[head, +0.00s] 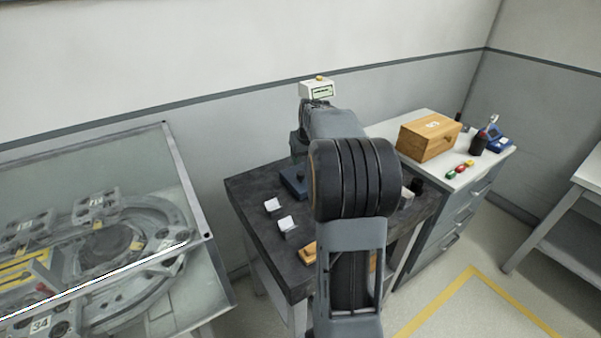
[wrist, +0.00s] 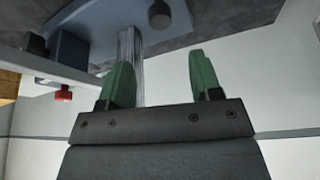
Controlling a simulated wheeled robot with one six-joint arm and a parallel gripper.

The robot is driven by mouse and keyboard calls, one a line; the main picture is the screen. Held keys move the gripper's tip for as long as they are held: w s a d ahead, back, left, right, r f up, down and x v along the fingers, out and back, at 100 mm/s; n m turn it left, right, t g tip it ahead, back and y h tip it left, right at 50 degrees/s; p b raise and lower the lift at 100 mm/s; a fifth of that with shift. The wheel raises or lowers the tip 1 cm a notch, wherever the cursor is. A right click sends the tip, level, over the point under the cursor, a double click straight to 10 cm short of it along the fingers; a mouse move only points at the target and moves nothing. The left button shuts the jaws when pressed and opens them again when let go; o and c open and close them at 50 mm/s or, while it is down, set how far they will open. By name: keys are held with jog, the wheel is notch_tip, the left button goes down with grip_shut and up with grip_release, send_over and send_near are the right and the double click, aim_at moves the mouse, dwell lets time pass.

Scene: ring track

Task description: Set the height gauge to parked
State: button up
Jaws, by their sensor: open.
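The height gauge shows in the wrist view, which looks upside down, with a blue base (wrist: 95,22), a bright metal column (wrist: 130,55) and a grey crosspiece with a red knob (wrist: 63,95) at the left. In the head view its blue base (head: 293,182) seems to stand on the dark table, and a white display unit with a yellow top (head: 318,89) rises behind my arm. My gripper (wrist: 160,68) is open, its green fingers apart. The column shows beside and partly behind the left finger; I cannot tell whether they touch. My arm hides my gripper and most of the gauge in the head view.
The dark table (head: 245,195) holds white-topped blocks (head: 286,223) and a yellow-brown piece (head: 308,252). At right, a cabinet carries a wooden box (head: 428,137), coloured pieces (head: 459,170) and a dark cup (head: 478,145). A glass-covered ring track (head: 200,215) stands at left.

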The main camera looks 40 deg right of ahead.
aim_at(301, 172)
jog(key=x, duration=0.9)
jog(key=shift+f, duration=0.25)
grip_shut()
